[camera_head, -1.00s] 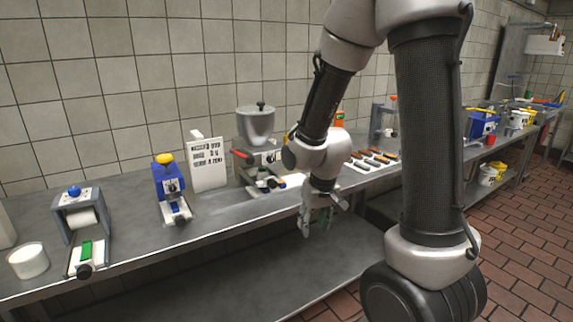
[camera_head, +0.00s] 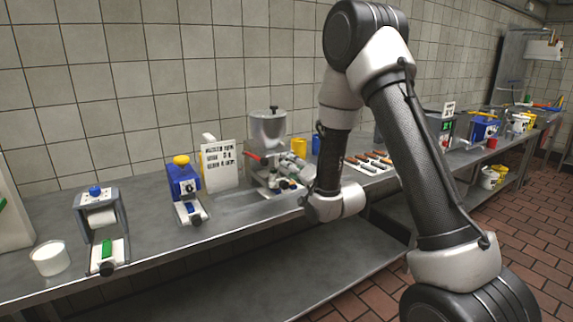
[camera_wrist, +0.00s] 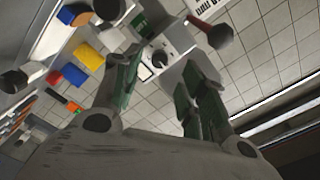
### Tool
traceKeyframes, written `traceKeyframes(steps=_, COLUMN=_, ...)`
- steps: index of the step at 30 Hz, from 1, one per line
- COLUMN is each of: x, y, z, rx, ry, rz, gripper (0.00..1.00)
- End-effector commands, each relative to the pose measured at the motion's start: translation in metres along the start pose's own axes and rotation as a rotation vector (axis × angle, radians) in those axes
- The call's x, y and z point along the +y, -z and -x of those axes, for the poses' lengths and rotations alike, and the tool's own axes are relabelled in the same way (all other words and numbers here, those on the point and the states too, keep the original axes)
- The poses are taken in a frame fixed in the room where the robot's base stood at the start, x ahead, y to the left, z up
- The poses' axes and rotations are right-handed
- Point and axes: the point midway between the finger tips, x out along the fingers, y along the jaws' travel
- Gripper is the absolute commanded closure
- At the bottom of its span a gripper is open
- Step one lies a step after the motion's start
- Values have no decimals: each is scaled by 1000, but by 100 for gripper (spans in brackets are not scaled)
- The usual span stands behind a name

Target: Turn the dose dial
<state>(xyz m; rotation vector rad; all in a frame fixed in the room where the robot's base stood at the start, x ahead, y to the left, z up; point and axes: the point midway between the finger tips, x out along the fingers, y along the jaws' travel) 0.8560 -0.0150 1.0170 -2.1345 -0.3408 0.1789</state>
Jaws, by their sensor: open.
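The dose dial (camera_wrist: 160,59) is a round dark knob on a white plate on the front of the grey dosing machine (camera_head: 261,174). The machine has a metal hopper (camera_head: 268,130) on top and a red-ended handle (camera_head: 254,157) at its left. My gripper (camera_head: 287,168) is at the machine's front right and partly covers it; the dial is hard to make out there. In the wrist view my gripper (camera_wrist: 166,66) is open, its green-padded fingers on both sides of the dial in the picture. Whether they touch it, I cannot tell.
A printed card (camera_head: 220,165) and a blue device with a yellow knob (camera_head: 184,188) stand left of the machine. Yellow (camera_head: 299,147) and blue (camera_head: 316,145) containers stand behind my gripper. Several orange-and-dark bars lie to the right. The bench front (camera_head: 240,225) is clear.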

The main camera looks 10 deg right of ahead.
Motion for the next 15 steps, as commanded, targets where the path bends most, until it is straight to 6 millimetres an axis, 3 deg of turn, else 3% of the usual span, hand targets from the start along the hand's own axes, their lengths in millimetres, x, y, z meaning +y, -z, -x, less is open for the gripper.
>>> traceKeyframes(steps=7, x=1, y=0, z=-40, rx=0, ry=-1, rz=2, gripper=57)
traceKeyframes(steps=15, x=1, y=0, z=-51, rx=-1, ry=-4, rz=2, gripper=57)
